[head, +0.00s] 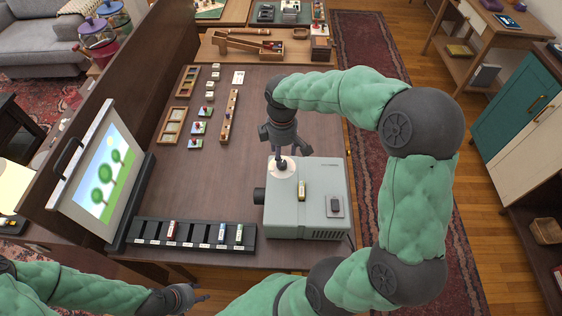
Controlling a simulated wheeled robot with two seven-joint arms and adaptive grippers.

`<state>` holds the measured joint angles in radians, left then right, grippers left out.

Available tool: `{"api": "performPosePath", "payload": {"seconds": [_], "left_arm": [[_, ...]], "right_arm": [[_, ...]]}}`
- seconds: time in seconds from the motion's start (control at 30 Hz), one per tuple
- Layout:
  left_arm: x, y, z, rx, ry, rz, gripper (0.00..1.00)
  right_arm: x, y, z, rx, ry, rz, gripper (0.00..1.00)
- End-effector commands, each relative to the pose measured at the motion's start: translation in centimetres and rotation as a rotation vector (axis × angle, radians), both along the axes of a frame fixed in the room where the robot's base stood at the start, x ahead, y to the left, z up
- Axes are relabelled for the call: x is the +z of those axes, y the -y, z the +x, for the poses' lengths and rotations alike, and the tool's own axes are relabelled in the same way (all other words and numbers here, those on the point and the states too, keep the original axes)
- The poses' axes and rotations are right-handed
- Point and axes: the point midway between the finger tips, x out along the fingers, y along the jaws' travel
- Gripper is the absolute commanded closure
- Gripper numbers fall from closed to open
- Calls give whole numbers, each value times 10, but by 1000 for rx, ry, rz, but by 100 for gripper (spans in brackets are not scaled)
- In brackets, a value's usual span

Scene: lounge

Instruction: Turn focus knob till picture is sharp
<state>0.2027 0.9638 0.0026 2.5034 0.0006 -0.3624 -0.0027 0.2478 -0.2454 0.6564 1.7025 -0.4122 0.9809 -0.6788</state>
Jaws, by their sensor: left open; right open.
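A grey-green projector (308,222) stands at the right of the dark table, its dark lens barrel (259,195) facing left. A pale round disc (287,171) with a dark upright knob (282,162) is on its top near the far left corner. My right gripper (283,146) is open just above and behind this knob; whether it touches the knob I cannot tell. The screen (103,178) at the left shows green trees, a sun and grass; at this size I cannot judge its sharpness. My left gripper (199,297) is open and empty at the table's near edge.
A black slotted rack (190,233) with several small coloured slides lies in front. Small blocks and wooden trays (172,122) lie farther back. The table's middle is clear.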

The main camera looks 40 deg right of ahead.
Motion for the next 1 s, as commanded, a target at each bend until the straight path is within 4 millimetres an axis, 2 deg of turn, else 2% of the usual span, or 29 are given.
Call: {"api": "performPosePath", "payload": {"seconds": [0.03, 0.1, 0.3, 0.67, 0.7, 0.9, 1.0], "left_arm": [[-6, 0, 0, 0, 0, 0, 59], [-9, 0, 0, 0, 0, 0, 59], [-15, 0, 0, 0, 0, 0, 59], [-16, 0, 0, 0, 0, 0, 59], [-16, 0, 0, 0, 1, 0, 59], [-16, 0, 0, 0, 0, 0, 59], [-16, 0, 0, 0, 0, 0, 59]], "right_arm": [[-12, 0, 0, -1, -1, 0, 44], [-22, 0, -1, -1, -1, 1, 44], [-41, 0, 0, -1, 1, 1, 44], [-45, 0, 0, -1, 1, 0, 44], [-45, 0, 0, -1, 1, 0, 47], [-45, 0, 0, -1, 1, 1, 100], [-45, 0, 0, -1, 1, 1, 100]]}}
